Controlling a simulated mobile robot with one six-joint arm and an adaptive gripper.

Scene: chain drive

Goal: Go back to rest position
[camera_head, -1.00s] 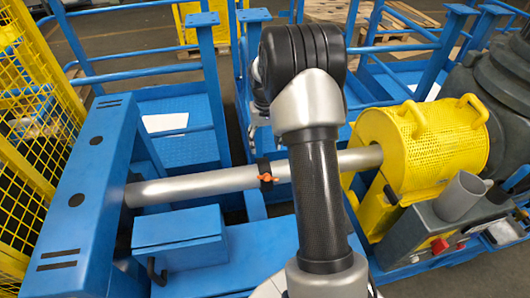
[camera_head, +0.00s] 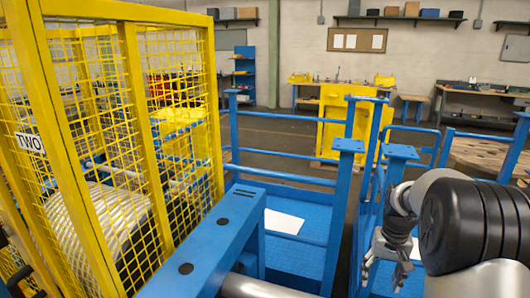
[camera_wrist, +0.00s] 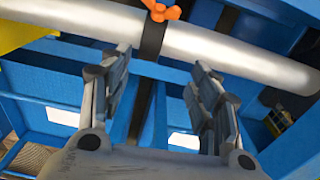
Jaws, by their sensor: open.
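My gripper (camera_wrist: 160,100) is open and empty in the wrist view, its two fingers well apart. Beyond the fingertips runs a grey metal shaft (camera_wrist: 230,45) with a black strap (camera_wrist: 153,38) and an orange wing-shaped knob (camera_wrist: 160,11) on it. The fingers look apart from the shaft. A short piece of the shaft (camera_head: 262,287) shows at the bottom edge; the strap and knob are out of that view.
A blue beam housing (camera_head: 205,250) stands at the lower middle, beside a yellow mesh cage (camera_head: 135,130) on the left. Blue railings (camera_head: 285,150) surround a blue platform (camera_head: 305,215). A yellow cabinet (camera_head: 345,120), workbenches and shelves stand farther back, with open floor between.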

